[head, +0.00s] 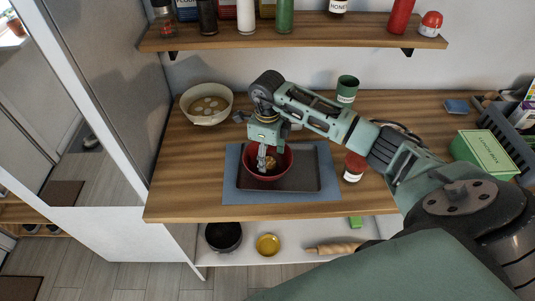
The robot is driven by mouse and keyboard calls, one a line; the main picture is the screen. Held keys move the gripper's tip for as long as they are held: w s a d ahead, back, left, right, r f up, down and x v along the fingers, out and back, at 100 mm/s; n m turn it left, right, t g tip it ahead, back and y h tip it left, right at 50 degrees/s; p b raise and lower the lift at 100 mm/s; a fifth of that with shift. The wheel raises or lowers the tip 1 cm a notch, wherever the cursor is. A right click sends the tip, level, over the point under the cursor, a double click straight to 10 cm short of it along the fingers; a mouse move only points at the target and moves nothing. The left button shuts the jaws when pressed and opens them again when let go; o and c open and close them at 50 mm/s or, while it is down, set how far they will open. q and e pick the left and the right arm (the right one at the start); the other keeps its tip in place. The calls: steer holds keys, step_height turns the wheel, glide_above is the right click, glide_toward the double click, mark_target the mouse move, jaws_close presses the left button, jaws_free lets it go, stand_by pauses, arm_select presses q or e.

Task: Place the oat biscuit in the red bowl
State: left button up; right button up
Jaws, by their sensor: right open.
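The red bowl (287,172) stands on a dark tray on the counter. A small brown round piece (271,162) that looks like the oat biscuit is inside the bowl, partly hidden by my gripper. My right gripper (263,163) points down into the bowl. It is open, with its fingers beside the brown piece; I cannot tell whether they touch it. My left gripper is not in view.
The dark tray (308,177) lies on a blue mat (232,185). A cream bowl (206,118) with several round pieces stands at back left. A green can (347,89) and a red-capped jar (353,168) are near my right arm. A shelf (300,30) with bottles hangs above.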

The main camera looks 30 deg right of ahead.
mark_target(268, 163)
stand_by(0.5)
step_height(268, 163, up, 7)
steer(key=p, duration=0.4)
stand_by(0.4)
